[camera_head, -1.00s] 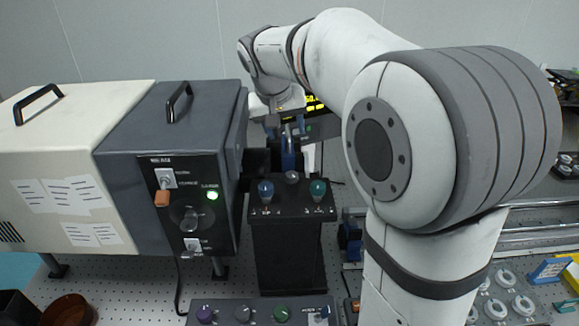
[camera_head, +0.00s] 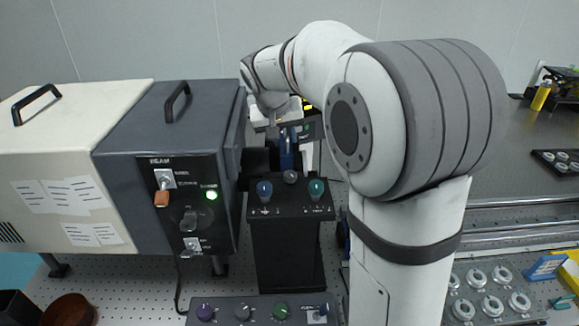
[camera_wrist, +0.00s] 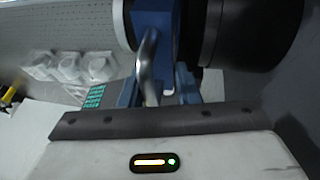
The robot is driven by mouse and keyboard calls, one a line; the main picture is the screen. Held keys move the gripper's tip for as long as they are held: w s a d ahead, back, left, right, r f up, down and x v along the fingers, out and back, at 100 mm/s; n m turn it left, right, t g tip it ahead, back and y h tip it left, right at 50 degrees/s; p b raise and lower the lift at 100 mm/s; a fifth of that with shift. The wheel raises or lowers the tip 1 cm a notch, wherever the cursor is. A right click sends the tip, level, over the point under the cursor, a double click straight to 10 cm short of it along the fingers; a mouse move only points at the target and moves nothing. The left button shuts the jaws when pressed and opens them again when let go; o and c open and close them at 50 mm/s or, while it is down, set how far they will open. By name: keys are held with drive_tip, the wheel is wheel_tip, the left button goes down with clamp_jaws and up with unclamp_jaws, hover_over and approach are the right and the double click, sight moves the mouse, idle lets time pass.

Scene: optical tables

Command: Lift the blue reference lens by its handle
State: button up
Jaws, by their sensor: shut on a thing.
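In the wrist view my gripper (camera_wrist: 157,84) has its two blue fingers on either side of a curved metal handle (camera_wrist: 147,62) and is shut on it. The handle is on the blue reference lens (camera_wrist: 154,20), a blue block at the top of the view, partly cut off by the picture edge.
A large black cylinder (camera_wrist: 255,30) is close at the right in the wrist view. In the head view a grey beam box (camera_head: 175,125) stands left of the post (camera_head: 288,250) with blue and green knobs. A tray of white rings (camera_head: 490,290) lies at lower right.

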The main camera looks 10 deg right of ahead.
clamp_jaws()
